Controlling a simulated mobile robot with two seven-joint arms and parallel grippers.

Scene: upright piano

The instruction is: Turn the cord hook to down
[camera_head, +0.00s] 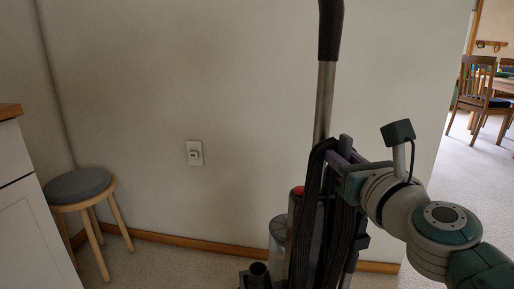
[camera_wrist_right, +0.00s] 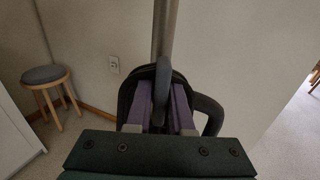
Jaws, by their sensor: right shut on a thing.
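An upright vacuum cleaner (camera_head: 324,105) stands before the wall, with its dark grip at the top and a metal tube below. Its dark cord hook (camera_wrist_right: 161,80) shows in the wrist view in front of the tube, its visible part rising between my fingers. My right gripper (camera_wrist_right: 160,112) has its two purple fingers on either side of the hook and is shut on it. In the head view my right gripper (camera_head: 337,160) reaches in from the right, and the fingers and hook partly hide each other. My left gripper is not in view.
Black cord (camera_head: 318,215) hangs in loops on the vacuum below the hook. A round stool (camera_head: 78,186) and a white cabinet (camera_head: 30,200) stand at the left. A wall outlet (camera_head: 194,153) is behind. Chairs (camera_head: 477,90) show through the opening at the right.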

